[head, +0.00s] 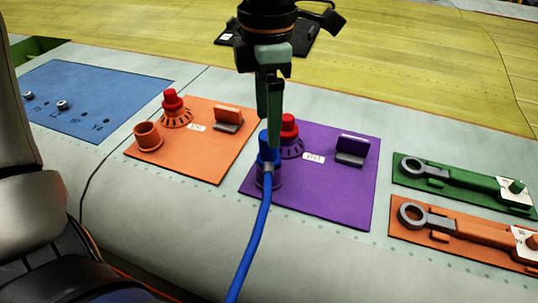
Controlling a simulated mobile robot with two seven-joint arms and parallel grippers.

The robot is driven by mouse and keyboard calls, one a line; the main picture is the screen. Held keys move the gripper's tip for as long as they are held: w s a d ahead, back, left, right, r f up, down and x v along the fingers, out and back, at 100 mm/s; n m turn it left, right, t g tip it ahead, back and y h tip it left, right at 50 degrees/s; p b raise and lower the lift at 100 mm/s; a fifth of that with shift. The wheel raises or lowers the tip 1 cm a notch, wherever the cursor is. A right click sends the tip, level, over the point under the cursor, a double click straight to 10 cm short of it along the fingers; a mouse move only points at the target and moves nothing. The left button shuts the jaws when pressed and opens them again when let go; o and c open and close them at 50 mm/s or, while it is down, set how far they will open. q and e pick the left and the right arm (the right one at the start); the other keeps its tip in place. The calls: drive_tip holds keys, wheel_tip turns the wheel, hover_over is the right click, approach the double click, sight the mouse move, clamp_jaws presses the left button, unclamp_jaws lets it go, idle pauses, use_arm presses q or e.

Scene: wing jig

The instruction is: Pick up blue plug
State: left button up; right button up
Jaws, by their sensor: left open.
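The blue plug (267,149) stands upright at the purple socket (268,182) on the purple panel (330,198). A blue cable (250,240) runs from it down toward the bottom of the view. My left gripper (273,155) comes down from the top with its green fingers right at the plug. The jaws are open. The fingers overlap the plug in the picture, so I cannot tell whether they touch it. My right gripper is not in view.
Left is an orange panel (212,165) with a red knob (172,101) and orange socket (148,137). Green (460,188) and orange (465,232) tool holders lie right.

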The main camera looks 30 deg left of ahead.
sight(269, 155)
use_arm(q)
wheel_tip(269, 155, down, 5)
drive_tip(key=shift+w+r+p, duration=0.15)
drive_tip(key=shift+r+p, duration=0.05)
drive_tip(key=shift+p, duration=0.15)
clamp_jaws()
idle(0.4)
